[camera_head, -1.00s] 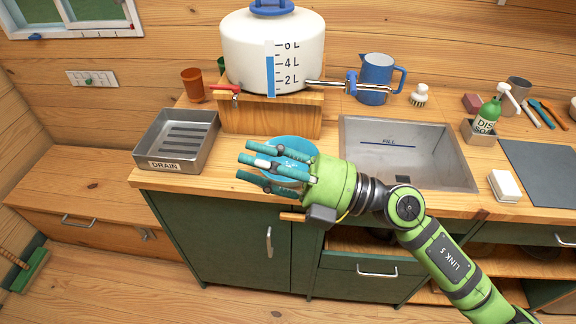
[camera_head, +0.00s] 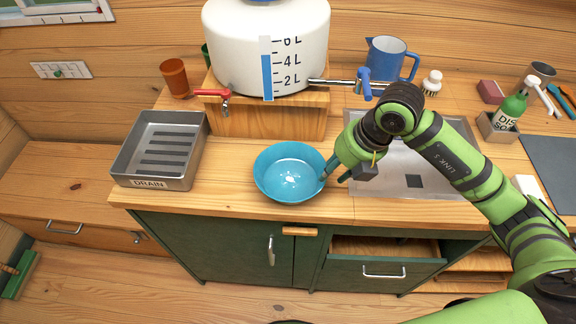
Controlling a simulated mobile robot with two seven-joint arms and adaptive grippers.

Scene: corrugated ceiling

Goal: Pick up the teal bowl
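The teal bowl (camera_head: 287,180) sits upright on the wooden counter, between the drain tray and the sink. It looks empty. My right gripper (camera_head: 333,178) is at the bowl's right rim, pointing down and to the left. One finger reaches the rim and another is apart from it on the sink side, with a gap between them. Whether the finger touches the bowl is hard to tell. My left gripper is not in view.
A metal drain tray (camera_head: 122,167) stands left of the bowl. Behind it is a white water tank (camera_head: 232,55) on a wooden stand (camera_head: 270,122) with a red-handled tap. The sink (camera_head: 400,177) lies to the right, partly behind my arm. The counter's front edge is close.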

